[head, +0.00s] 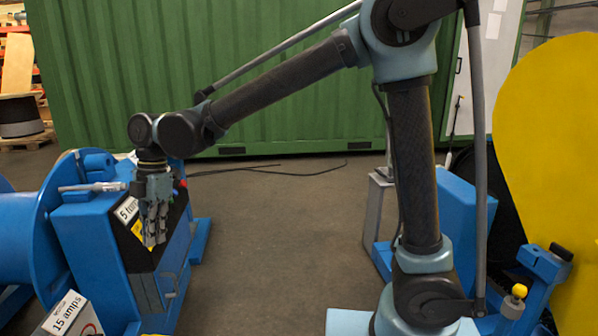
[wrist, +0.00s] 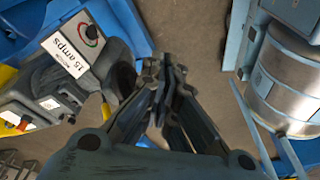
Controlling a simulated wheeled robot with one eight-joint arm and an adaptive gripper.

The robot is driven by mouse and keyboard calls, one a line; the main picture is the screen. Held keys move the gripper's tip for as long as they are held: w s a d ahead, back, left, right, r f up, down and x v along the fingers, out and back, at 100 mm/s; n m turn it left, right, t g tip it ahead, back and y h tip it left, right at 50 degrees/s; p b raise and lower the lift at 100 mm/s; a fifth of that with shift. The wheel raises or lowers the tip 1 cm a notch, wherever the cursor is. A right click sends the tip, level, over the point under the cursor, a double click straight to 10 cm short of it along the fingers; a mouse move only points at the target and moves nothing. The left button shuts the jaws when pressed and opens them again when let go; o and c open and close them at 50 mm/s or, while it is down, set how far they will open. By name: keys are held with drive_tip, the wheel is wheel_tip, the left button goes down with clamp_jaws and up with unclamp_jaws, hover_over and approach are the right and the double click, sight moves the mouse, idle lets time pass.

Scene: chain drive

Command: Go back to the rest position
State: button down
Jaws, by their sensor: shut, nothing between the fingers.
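My gripper (head: 153,238) hangs pointing down at the left in the head view, in front of a blue machine with a dark sloped panel (head: 150,235). In the wrist view my gripper (wrist: 163,75) has its fingers together, with nothing between them. The fingertips appear apart from the things around them. My arm spans from the right of the head view over to the left.
A box labelled "15 amps" (head: 68,318) stands at the lower left; it also shows in the wrist view (wrist: 72,48). A green container (head: 270,80) stands behind. A yellow disc (head: 555,150) is at the right. The middle floor (head: 275,240) is clear.

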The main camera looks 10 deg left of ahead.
drive_tip(key=w+d+r+m+t+y, duration=0.1)
drive_tip(key=w+d+m, duration=0.6)
drive_tip(key=w+d, duration=0.6)
drive_tip(key=w+d+r+m+t, duration=0.1)
drive_tip(key=w+d+m, duration=0.7)
drive_tip(key=d, duration=0.9)
drive_tip(key=s+d+f+m+t, duration=0.1)
drive_tip(key=d+f+m, duration=0.3)
drive_tip(key=d, duration=0.6)
drive_tip(key=s+d+f+m+t+h, duration=0.1)
drive_tip(key=s+d+f+m, duration=0.2)
drive_tip(key=d+m, duration=0.4)
drive_tip(key=s+d+f+m, duration=0.1)
drive_tip(key=d+f+m, duration=0.4)
drive_tip(key=d, duration=0.9)
drive_tip(key=shift+s+d+f+m+t+h, duration=0.2)
drive_tip(key=shift+s+d+m+t+h, duration=0.1)
drive_tip(key=shift+s+t, duration=0.1)
